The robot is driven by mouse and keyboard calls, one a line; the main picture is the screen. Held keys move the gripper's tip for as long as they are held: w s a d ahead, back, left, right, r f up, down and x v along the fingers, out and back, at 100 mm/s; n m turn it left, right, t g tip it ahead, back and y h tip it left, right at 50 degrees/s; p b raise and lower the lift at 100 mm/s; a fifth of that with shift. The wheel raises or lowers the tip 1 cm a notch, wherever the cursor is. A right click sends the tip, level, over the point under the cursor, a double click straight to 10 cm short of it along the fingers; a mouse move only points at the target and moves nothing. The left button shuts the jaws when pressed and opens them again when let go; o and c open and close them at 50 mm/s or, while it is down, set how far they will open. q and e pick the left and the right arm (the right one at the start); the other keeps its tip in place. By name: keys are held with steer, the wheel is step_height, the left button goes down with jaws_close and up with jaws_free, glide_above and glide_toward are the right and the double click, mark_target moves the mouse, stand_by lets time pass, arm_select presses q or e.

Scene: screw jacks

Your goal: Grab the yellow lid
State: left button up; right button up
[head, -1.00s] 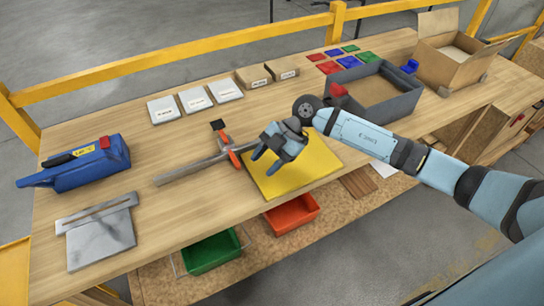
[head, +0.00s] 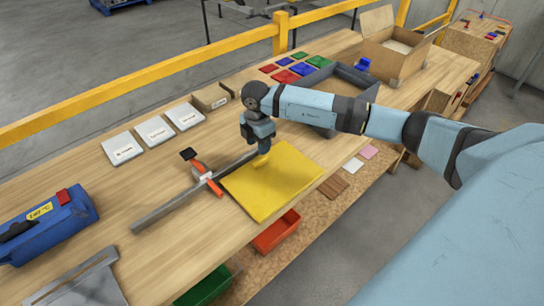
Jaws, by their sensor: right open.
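The yellow lid (head: 272,192), a flat square sheet in the head view, lies on the wooden workbench near its front edge. My right gripper (head: 262,151) points down over the lid's back part with its jaws open. A small yellow piece (head: 262,161) shows just under the fingertips. I cannot tell whether it belongs to the lid or whether the fingers touch it. My left gripper is not in view.
A metal bar with an orange clamp (head: 207,178) lies close left of the lid. A grey bin (head: 338,82) stands behind my right arm. White boxes (head: 154,132) line the back, and a blue tool (head: 48,224) lies at left. A red bin (head: 276,232) sits below.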

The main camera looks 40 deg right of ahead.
mark_target(260, 160)
steer(key=shift+s+d+f+p, duration=0.1)
steer(key=shift+f+p, duration=0.15)
steer(key=shift+f, duration=1.5)
steer(key=shift+d+f+p, duration=0.1)
steer(key=shift+f+p, duration=0.1)
steer(key=shift+f, duration=1.5)
jaws_close()
